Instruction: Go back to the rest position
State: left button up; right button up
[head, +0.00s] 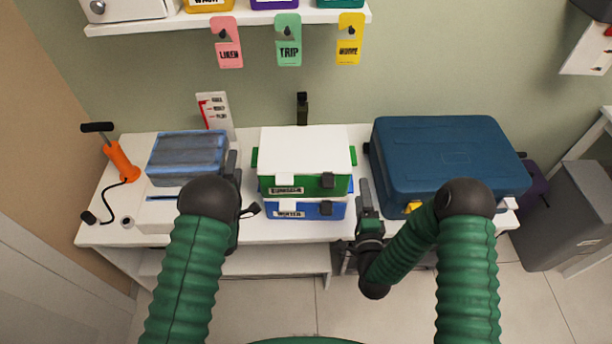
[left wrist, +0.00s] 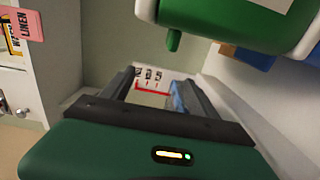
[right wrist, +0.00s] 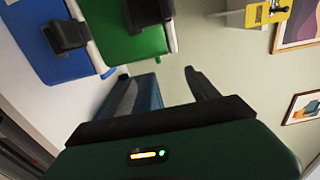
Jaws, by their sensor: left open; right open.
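My left gripper (head: 236,176) is over the table just left of the stacked boxes, mostly hidden by its own arm in the head view. In the left wrist view its fingers (left wrist: 160,88) are apart with nothing held. My right gripper (head: 368,205) is in the gap between the boxes and the blue suitcase. Its fingers (right wrist: 165,85) are apart and empty in the right wrist view. A green box (head: 305,185) with a white lid sits on a blue box (head: 305,208) labelled WINTER. Neither gripper holds either box.
A blue suitcase (head: 445,155) lies at the table's right. A blue-grey folded bundle (head: 188,155) and an orange pump (head: 122,160) are at the left. Pink, green and yellow tags (head: 288,42) hang below the shelf (head: 150,27). A grey bin (head: 570,215) stands right of the table.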

pick_arm(q)
jog(key=shift+r, duration=0.1)
jog(key=s+r+m+g, duration=0.2)
jog(key=s+m+g, duration=0.5)
jog(key=s, duration=0.9)
jog(key=s+d+r+m+g, duration=0.1)
jog(key=s+m+g, duration=0.7)
jog(key=s, duration=0.8)
jog(key=r+m, duration=0.1)
jog(key=m, duration=0.2)
jog(key=shift+s+d+r, duration=0.25)
jog(key=shift+d, duration=0.05)
pick_arm(e)
jog(key=s+d+r+n+g, duration=0.2)
jog(key=s+n+g, duration=0.5)
jog(key=s+n, duration=0.2)
jog(key=s+d+r+n+g, duration=0.2)
jog(key=s+n+g, duration=0.6)
jog(key=s, duration=0.5)
jog(key=shift+d+r+n, duration=0.25)
jog(key=shift+r+n, duration=0.15)
pick_arm(q)
jog(key=shift+s, duration=0.15)
pick_arm(e)
jog(key=shift+s+r, duration=0.1)
jog(key=shift+s, duration=0.15)
jog(key=shift+w, duration=0.1)
